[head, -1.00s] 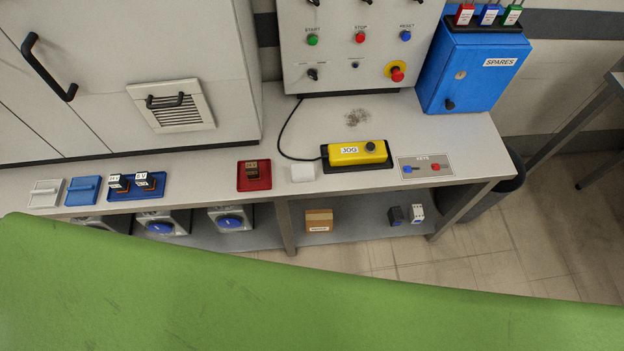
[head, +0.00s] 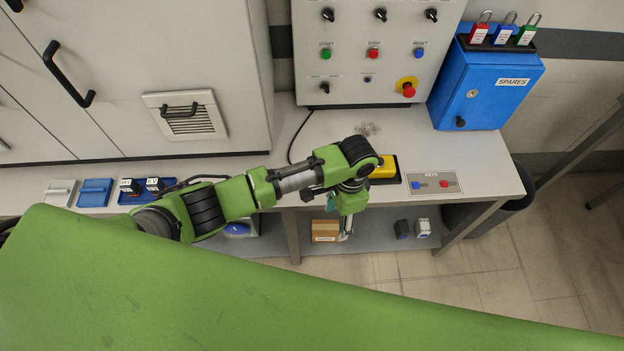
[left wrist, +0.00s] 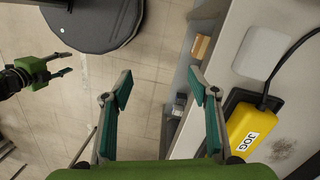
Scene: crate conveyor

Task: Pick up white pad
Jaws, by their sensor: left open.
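The white pad (left wrist: 262,52) is a flat white square with rounded corners. It lies on the bench beside the yellow JOG pendant, at the upper right of the left wrist view. In the head view my left arm hides it. My left gripper (head: 340,214) hangs at the bench's front edge; in the left wrist view its two green-padded fingers (left wrist: 160,86) are wide apart with nothing between them. The pad is to the right of the fingers, apart from them. My right gripper (left wrist: 66,64) shows at the left of the left wrist view, fingers apart and empty.
The yellow JOG pendant (left wrist: 252,128) with its black cable is close to the pad; part of it shows in the head view (head: 383,168). A grey key plate (head: 434,184) is to its right. A cardboard box (head: 325,231) stands on the lower shelf. The control panel (head: 375,60) rises behind.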

